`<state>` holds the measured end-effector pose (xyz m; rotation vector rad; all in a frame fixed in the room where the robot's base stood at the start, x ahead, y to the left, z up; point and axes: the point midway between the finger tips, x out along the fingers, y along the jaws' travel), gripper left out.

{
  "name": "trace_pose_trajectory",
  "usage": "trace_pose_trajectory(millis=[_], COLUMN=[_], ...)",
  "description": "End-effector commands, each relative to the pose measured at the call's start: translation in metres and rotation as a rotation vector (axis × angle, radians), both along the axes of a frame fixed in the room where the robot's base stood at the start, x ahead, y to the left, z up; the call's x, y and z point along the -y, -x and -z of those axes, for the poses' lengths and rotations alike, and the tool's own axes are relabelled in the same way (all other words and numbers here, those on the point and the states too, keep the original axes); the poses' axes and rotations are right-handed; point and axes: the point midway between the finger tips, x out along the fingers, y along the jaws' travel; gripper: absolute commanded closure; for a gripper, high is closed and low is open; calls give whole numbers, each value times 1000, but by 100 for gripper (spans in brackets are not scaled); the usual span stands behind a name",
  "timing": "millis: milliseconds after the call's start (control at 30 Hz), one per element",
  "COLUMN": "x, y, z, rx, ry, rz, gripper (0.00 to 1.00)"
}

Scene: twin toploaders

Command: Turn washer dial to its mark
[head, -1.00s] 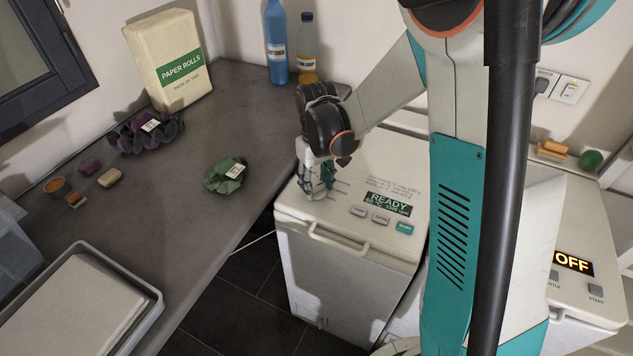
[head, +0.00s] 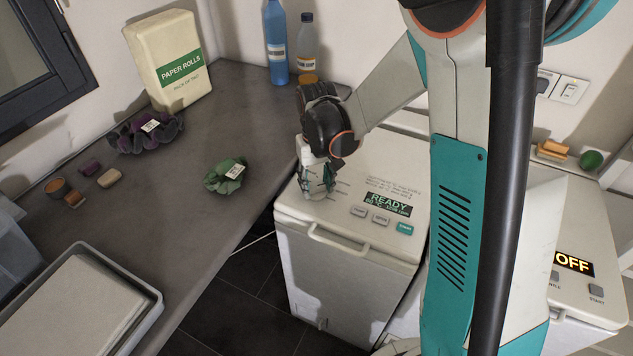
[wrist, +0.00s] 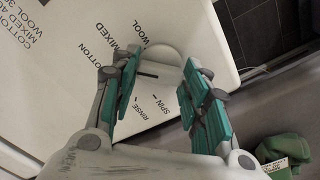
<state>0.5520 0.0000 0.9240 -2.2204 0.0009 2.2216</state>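The left toploader washer (head: 345,275) has a white top panel with a display reading READY. Its dial (wrist: 162,56) shows in the wrist view as a pale round knob, partly hidden by my fingers. Printed words around it include COTTON, WOOL, MIXED, RINSE and SPIN. A short dark line lies near the knob, between the fingers; I cannot tell if it is the pointer. My gripper (wrist: 162,70) has its teal fingers apart, one on each side of the knob; contact is not clear. In the head view my gripper (head: 317,184) is low over the panel's left part and hides the dial.
Buttons (head: 381,218) sit right of the dial area, above the lid handle (head: 340,240). A second machine (head: 585,285) at right reads OFF. The grey counter (head: 215,225) at left holds a green cloth (head: 225,176), a purple cloth (head: 145,133) and bottles (head: 276,45).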

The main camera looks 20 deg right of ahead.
Motion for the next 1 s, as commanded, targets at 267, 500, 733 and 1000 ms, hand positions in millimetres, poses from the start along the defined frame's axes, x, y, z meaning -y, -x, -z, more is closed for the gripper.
trace_pose_trajectory(millis=[267, 500, 733, 1000], x=[0, 0, 0, 0], y=[0, 0, 0, 0], z=[0, -6, -42, -94], rx=[0, 0, 0, 0], ry=[0, 0, 0, 0], rz=[-1, -1, -1, -1], gripper=[38, 38, 38, 38])
